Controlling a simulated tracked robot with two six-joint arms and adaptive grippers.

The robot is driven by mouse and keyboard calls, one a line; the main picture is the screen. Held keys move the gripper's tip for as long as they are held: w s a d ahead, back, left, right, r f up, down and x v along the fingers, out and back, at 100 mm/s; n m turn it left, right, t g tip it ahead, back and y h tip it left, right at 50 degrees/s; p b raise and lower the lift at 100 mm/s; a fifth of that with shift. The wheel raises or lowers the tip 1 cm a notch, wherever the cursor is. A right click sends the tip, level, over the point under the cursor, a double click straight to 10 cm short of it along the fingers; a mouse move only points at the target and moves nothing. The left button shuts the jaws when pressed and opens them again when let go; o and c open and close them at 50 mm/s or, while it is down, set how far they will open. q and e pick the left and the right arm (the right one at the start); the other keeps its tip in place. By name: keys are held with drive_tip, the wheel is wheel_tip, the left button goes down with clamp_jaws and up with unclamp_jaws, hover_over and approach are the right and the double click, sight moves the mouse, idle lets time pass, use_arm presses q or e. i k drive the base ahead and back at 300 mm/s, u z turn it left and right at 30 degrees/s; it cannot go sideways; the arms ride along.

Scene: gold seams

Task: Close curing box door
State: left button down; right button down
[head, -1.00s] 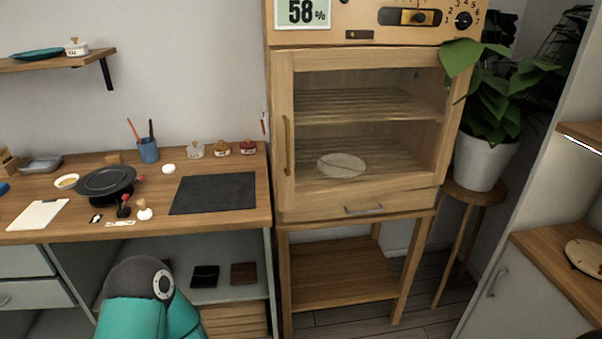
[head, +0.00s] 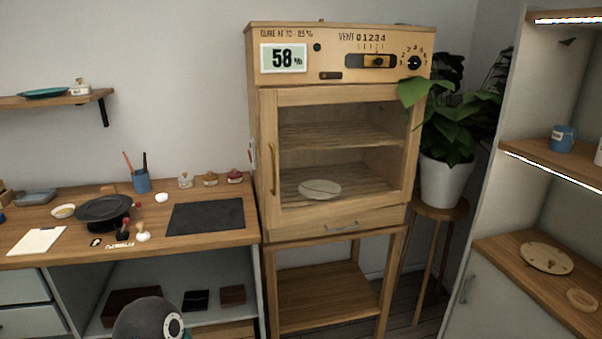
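The wooden curing box (head: 340,235) stands on a wooden stand in the middle of the head view. Its glazed door (head: 345,96) lies flush against the front and looks shut. The brass-coloured door handle (head: 273,168) is on the door's left side. Through the glass, a pale round plate (head: 319,189) rests on the lower slatted shelf. The display above reads 58%. A grey, rounded joint of my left arm shows at the bottom edge. Neither gripper is in view.
The workbench (head: 140,230) at left carries a dark mat (head: 205,217), a black turntable (head: 103,208) and a blue cup (head: 141,181). A potted plant (head: 446,182) stands close on the box's right. Shelves (head: 540,255) with several items are at far right.

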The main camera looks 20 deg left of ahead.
sight(269, 99)
drive_tip(key=z, duration=0.25)
drive_tip(key=i, duration=0.85)
drive_tip(key=u, duration=0.15)
